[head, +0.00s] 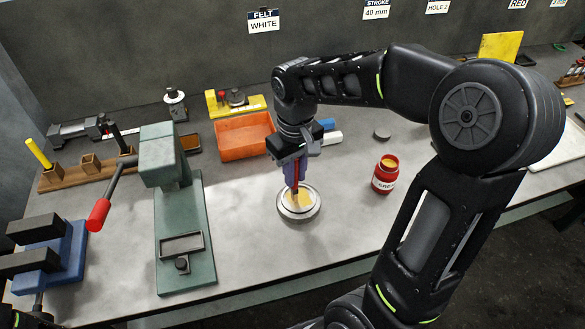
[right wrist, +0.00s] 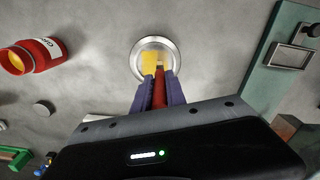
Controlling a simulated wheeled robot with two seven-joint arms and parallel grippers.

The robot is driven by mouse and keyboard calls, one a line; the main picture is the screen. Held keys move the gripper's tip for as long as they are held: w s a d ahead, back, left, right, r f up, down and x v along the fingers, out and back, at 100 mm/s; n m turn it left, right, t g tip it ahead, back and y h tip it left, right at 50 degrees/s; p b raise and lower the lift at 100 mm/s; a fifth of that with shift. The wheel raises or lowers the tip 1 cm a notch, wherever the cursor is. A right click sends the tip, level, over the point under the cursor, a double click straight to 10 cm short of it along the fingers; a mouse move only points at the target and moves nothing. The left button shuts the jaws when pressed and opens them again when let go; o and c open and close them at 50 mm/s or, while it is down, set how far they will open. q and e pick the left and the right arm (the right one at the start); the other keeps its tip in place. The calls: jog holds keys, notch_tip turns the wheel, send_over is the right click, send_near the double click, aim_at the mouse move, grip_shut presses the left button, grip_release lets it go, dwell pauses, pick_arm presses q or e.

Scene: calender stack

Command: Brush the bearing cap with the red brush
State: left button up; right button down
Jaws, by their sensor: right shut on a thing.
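The bearing cap (head: 301,217) is a round, silvery disc with a raised rim, lying flat on the bench. It also shows at the top of the right wrist view (right wrist: 137,64). My right gripper (head: 294,178) points down over the cap, its purple fingers shut on the red brush (right wrist: 159,90). The brush is roughly upright, its red handle (head: 296,172) between the fingers. The fingers hide part of the handle.
An open red grease jar (head: 384,182) stands right of the cap. A green press (head: 185,240) stands to the left and an orange bin (head: 240,150) behind. A blue vise (head: 65,262) is at far left. The bench in front of the cap is clear.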

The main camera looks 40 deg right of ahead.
jog(key=shift+s+a, duration=0.15)
jog(key=shift+s, duration=0.4)
jog(key=shift+s+a, duration=0.15)
jog(key=shift+s, duration=0.4)
jog(key=shift+w, duration=0.1)
jog(key=w, duration=0.1)
jog(key=w+d, duration=0.1)
jog(key=w, duration=0.1)
jog(key=shift+w+p, duration=0.3)
jog(key=shift+s, duration=0.15)
jog(key=shift+s+a, duration=0.25)
jog(key=shift+s, duration=0.65)
jog(key=shift+s+a, duration=0.25)
jog(key=shift+s, duration=0.6)
